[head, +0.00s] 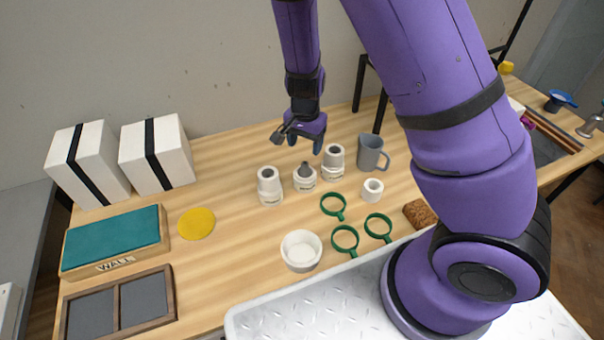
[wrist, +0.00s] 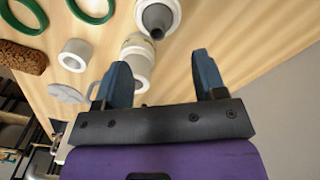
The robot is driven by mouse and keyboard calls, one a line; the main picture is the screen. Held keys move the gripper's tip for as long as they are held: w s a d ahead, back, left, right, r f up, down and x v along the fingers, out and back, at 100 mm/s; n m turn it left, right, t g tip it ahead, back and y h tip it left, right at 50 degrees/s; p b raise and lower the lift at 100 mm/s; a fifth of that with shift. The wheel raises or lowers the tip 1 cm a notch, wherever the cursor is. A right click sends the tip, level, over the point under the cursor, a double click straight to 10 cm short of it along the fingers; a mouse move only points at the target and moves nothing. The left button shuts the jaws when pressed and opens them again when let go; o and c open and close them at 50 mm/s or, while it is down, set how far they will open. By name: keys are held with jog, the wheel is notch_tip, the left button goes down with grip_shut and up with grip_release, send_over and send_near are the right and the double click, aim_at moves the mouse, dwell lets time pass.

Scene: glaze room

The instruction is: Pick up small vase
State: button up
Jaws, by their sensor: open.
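Three small white vessels with narrower necks stand upright in a row on the wooden table: a left one (head: 269,187), a middle one with a dark pointed top (head: 305,180) and a right one (head: 333,162). I cannot tell which is the small vase. My gripper (head: 305,143) is open and empty, above and behind the row. In the wrist view, my open fingers (wrist: 163,82) point toward the middle vessel (wrist: 157,15), and the right vessel (wrist: 138,58) is partly hidden behind the left-hand finger. The left vessel is not visible there.
A grey mug (head: 371,153) and a short white cylinder (head: 372,190) stand right of the row. Green rings (head: 345,240), a white bowl (head: 301,250) and a brown block (head: 418,213) lie in front. Striped white boxes (head: 157,155) stand left.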

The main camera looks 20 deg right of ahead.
aim_at(305, 163)
jog(key=shift+s+f, duration=0.15)
jog(key=shift+f, duration=1.8)
jog(key=shift+s+f, duration=0.1)
jog(key=shift+f, duration=1.8)
jog(key=shift+c, duration=0.4)
jog(key=c, duration=0.8)
